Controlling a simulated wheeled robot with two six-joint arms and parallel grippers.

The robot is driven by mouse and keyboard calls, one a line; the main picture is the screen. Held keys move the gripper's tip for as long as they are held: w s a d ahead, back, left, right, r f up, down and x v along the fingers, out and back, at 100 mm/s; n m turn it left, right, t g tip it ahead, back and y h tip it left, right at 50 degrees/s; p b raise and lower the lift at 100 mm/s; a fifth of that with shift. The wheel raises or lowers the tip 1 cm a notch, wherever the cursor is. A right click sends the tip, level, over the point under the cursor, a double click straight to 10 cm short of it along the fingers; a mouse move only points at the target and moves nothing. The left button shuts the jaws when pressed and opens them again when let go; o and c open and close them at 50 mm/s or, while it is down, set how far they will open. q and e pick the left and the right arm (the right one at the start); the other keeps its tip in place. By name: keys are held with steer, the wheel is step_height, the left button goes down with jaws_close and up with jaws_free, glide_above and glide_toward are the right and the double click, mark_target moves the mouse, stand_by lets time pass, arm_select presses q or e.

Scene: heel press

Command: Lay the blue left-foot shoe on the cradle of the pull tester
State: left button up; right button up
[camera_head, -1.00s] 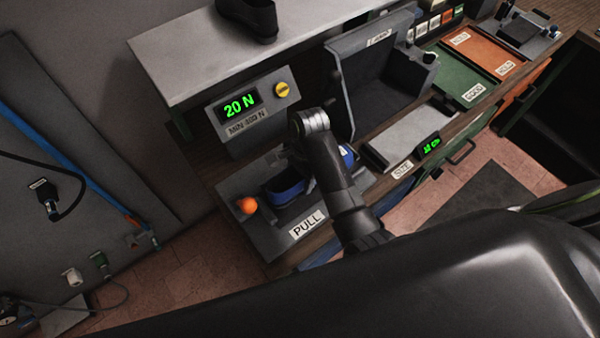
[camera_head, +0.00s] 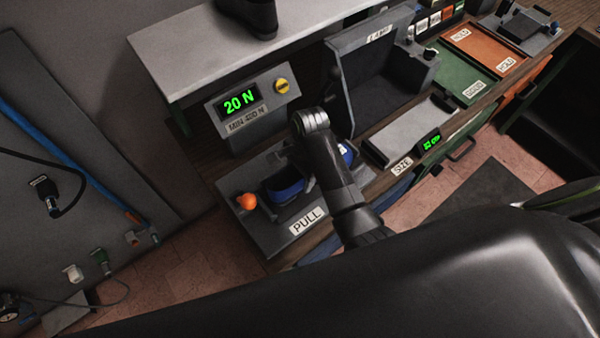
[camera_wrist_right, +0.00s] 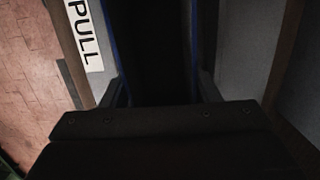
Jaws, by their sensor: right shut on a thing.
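The blue shoe (camera_head: 286,188) with a dark opening is low at the bed of the pull tester (camera_head: 263,233), beside the PULL label. Whether it rests fully on the cradle cannot be told; my right arm covers part of it and the cradle. My right gripper (camera_wrist_right: 160,95) is shut on the shoe, its fingers on both sides of the dark shoe with blue edges in the wrist view. In the head view its fingers are hidden behind my wrist. My left gripper is not in view.
The tester's display (camera_head: 240,102) reads 20 N, beside a yellow knob (camera_head: 282,86). An orange knob (camera_head: 246,201) stands left of the shoe. A dark shoe (camera_head: 250,14) sits on the grey shelf (camera_head: 190,62). The size plate (camera_head: 410,132) and green and orange trays lie right.

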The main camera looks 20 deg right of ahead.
steer(key=shift+f, duration=0.1)
stand_by(0.3)
steer(key=o, duration=1.7)
